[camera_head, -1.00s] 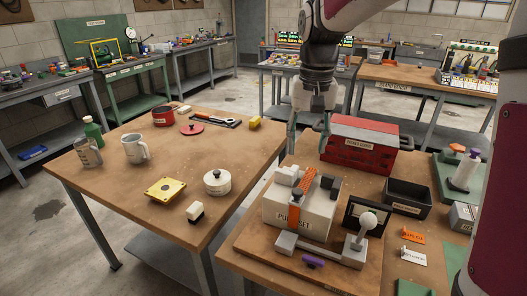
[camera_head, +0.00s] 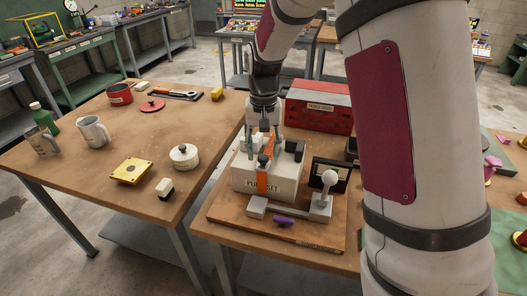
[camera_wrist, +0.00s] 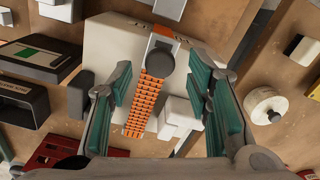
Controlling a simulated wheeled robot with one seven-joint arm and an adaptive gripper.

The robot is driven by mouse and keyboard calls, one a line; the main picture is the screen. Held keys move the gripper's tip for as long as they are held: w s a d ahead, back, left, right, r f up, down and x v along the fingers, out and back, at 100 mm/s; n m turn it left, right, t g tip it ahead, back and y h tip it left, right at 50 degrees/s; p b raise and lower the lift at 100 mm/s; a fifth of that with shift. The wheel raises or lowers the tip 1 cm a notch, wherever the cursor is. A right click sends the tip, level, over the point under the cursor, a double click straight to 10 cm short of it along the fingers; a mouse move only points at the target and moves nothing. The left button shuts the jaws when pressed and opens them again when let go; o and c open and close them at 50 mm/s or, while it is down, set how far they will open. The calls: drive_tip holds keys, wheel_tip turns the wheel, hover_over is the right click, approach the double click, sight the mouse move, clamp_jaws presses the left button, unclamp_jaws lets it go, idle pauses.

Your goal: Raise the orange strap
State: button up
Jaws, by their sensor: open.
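The orange strap (camera_wrist: 147,98) runs over the top of a white box and shows between my fingers in the wrist view. A dark round knob (camera_wrist: 159,59) sits on a light plate at one end of it. My gripper (camera_wrist: 160,100) is open, with one green-padded finger on each side of the strap. In the head view my gripper (camera_head: 263,147) is just above the box. I cannot tell whether the fingers touch anything.
A lever with a white ball (camera_head: 329,178) and a purple piece (camera_head: 284,221) are in front of the box. A red case (camera_head: 318,108) stands behind. A white round pot (camera_head: 184,157) and a yellow plate (camera_head: 131,171) lie on the left table. My arm hides much of the right side.

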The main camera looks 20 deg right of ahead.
drive_tip(key=shift+f, duration=0.85)
drive_tip(key=shift+c, duration=0.2)
clamp_jaws()
drive_tip(key=shift+r, duration=0.1)
